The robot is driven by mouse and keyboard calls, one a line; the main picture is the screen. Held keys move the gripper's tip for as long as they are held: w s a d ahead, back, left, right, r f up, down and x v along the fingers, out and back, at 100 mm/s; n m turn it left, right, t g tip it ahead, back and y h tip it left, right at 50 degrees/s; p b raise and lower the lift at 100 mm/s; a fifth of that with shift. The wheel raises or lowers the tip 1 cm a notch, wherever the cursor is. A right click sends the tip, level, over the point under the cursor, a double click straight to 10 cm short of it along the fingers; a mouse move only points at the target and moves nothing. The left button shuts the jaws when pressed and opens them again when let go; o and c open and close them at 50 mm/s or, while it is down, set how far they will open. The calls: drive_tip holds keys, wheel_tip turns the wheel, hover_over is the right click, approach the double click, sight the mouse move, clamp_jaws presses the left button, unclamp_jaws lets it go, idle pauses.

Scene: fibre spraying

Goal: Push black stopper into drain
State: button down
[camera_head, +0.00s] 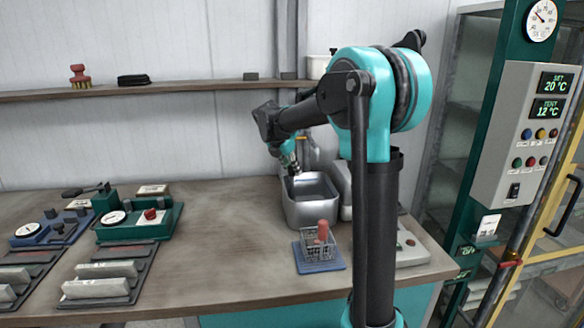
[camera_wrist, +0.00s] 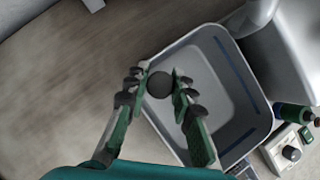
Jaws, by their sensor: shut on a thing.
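The black stopper (camera_wrist: 160,85) is a small dark round piece between the fingertips of my gripper (camera_wrist: 160,88) in the wrist view. My gripper is shut on it. The gripper also shows in the head view (camera_head: 290,165), above the left rim of the grey metal basin (camera_head: 305,212). In the wrist view the basin (camera_wrist: 232,125) lies below and to the right of the stopper, with a dark blue line along its inside. The stopper appears over the basin's left edge, apart from its floor. I cannot make out the drain.
A wire basket with red-handled items (camera_head: 320,243) stands on a blue mat in front of the basin. Green and blue gauge devices (camera_head: 140,222) and grey blocks (camera_head: 100,280) are on the left. A control panel (camera_head: 535,130) stands at right. The table's middle is clear.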

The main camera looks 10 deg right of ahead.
drive_tip(key=shift+f, duration=0.2)
drive_tip(key=c, duration=1.2)
unclamp_jaws()
drive_tip(key=v, duration=1.2)
